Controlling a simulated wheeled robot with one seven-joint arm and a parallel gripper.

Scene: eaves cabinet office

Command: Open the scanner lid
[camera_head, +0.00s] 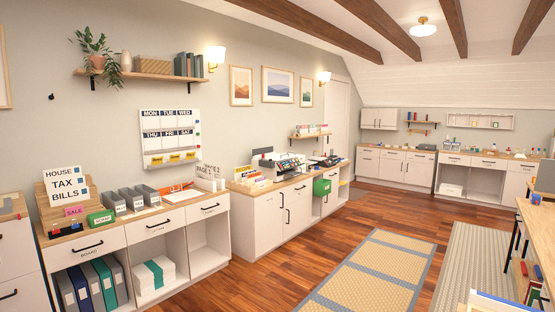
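A white and dark office machine (280,163), which looks like a printer or scanner, stands on the wooden top of the middle white cabinet (268,218) along the left wall. A second, flatter dark device (328,161) lies farther right on the same top. Both are small and far away; I cannot tell for sure which is the scanner, nor how its lid stands. My gripper is not in view.
A wood floor with a tan runner rug (375,272) lies in front of the cabinets. A nearer cabinet (150,232) holds a sign, boxes and binders. A table (540,235) stands at the right edge. A green box (322,187) hangs or sits at the middle cabinet's front.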

